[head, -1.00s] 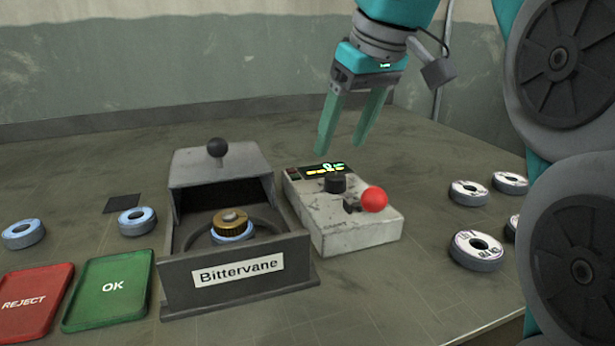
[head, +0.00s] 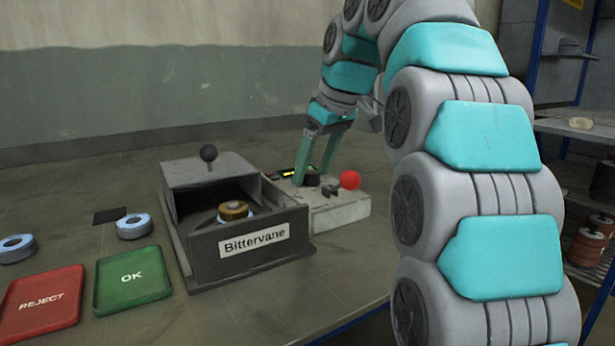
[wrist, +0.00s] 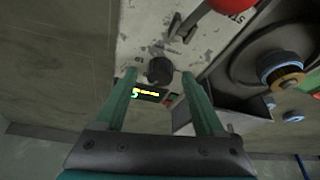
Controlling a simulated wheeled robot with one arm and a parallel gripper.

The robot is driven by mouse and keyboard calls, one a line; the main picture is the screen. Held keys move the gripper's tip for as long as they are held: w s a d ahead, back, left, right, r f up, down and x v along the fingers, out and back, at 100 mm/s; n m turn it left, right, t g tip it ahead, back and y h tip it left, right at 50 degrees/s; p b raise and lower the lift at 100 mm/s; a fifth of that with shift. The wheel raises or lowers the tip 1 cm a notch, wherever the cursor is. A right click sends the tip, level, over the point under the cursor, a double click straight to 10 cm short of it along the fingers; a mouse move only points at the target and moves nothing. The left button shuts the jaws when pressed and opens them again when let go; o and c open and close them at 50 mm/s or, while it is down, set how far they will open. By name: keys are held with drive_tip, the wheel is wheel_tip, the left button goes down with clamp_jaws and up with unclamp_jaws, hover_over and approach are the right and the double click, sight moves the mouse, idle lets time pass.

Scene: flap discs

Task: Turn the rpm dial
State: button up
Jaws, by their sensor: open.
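The rpm dial is a black knob (head: 312,180) on top of a worn pale control box (head: 340,213). In the wrist view the dial (wrist: 159,70) stands between my fingertips. My gripper (head: 313,176) is open, pointing down at the box, with one green finger on each side of the dial. In the wrist view the gripper (wrist: 159,76) shows a gap between each finger and the dial. A small lit display (wrist: 150,94) lies beside the dial; its reading is too small to tell.
A red ball-topped lever (head: 350,180) stands close to the dial on the same box. A grey hooded machine labelled Bittervane (head: 255,246) adjoins on the left. A green OK tray (head: 132,279) and red REJECT tray (head: 42,302) lie further left. Shelves stand at right.

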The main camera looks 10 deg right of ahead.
clamp_jaws()
idle(0.7)
